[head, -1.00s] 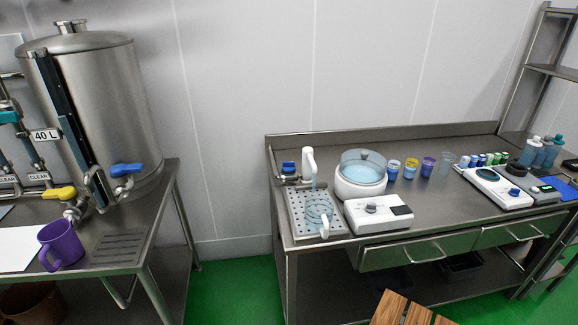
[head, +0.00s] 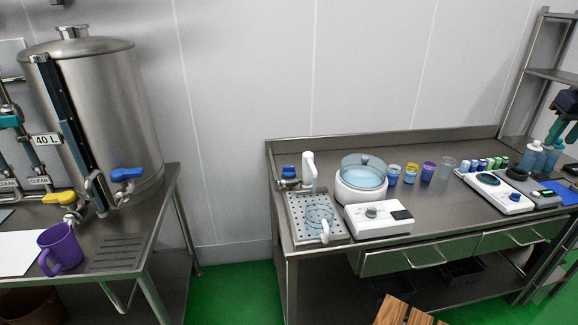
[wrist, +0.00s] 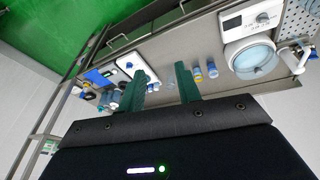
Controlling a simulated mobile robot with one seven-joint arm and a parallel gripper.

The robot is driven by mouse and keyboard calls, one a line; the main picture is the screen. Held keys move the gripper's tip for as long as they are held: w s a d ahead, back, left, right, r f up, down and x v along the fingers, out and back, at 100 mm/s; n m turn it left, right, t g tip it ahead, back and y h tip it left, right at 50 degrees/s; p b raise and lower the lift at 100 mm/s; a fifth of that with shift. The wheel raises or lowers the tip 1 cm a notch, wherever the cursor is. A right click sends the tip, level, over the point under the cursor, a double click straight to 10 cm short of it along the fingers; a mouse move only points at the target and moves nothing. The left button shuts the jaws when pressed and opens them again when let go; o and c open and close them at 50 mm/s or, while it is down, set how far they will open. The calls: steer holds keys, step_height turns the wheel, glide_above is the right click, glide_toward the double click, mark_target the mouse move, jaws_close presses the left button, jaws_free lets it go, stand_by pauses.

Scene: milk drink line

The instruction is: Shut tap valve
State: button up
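A tap with a white spout (head: 309,166) and a blue valve handle (head: 288,171) stands at the left end of the right-hand bench. A pale blue streak shows below the spout, over a clear jug (head: 319,215) with a white handle on the perforated drain tray (head: 296,226); I cannot tell surely if it is running water. My gripper (head: 567,120) is at the far right edge of the head view, far from the tap. In the wrist view its two green fingers (wrist: 161,88) are apart with nothing held between them.
A steel tank (head: 115,105) on the left bench has blue (head: 127,174) and yellow (head: 59,198) handles; a purple mug (head: 61,249) stands in front. A water bath (head: 362,184), several small cups, a white scale (head: 494,192) and bottles (head: 542,158) line the right bench. Green floor separates the benches.

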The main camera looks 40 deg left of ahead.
steer(key=w+a+n+g, duration=0.1)
steer(key=w+a+n, duration=0.45)
steer(key=a, duration=0.95)
steer(key=w+a+n+g, duration=0.1)
steer(key=w+a+n, duration=0.2)
steer(key=w+a, duration=0.9)
steer(key=s+a+f+n, duration=0.1)
steer(key=a+f+n, duration=0.15)
steer(key=a, duration=0.95)
steer(key=s+a+f+n, duration=0.2)
steer(key=a+f, duration=0.2)
steer(key=a, duration=0.7)
steer(key=n+g, duration=0.2)
steer(key=n, duration=0.4)
glide_above(289, 170)
step_height(289, 170, down, 19)
steer(key=shift+h, duration=0.3)
steer(key=f, duration=1)
steer(key=shift+w+a+f, duration=0.1)
steer(key=shift+w+a, duration=0.1)
steer(key=shift+w, duration=0.1)
jaws_close()
